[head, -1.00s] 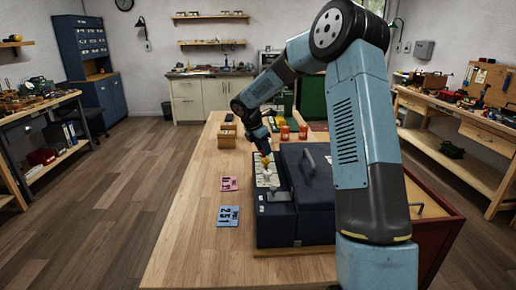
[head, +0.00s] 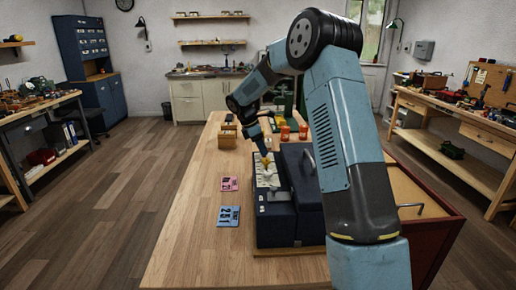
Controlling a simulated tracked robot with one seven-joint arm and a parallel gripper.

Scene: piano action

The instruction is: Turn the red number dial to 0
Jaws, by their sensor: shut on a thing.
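A dark blue box (head: 276,224) stands on the wooden table, with a pale panel (head: 262,181) on its left part. My gripper (head: 266,164) is at the far end of this panel, pointing down. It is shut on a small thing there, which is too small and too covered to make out. The red number dial cannot be told apart in this view, and its reading cannot be seen. A blue card (head: 229,216) with the digits 251 and a pink card (head: 230,184) lie on the table left of the box.
Orange jars (head: 303,131) and a wooden holder (head: 227,136) stand farther back on the table. A handled lid rises right of the panel, partly behind my arm. An open red-sided drawer (head: 440,238) is at the right. The table's left front is clear.

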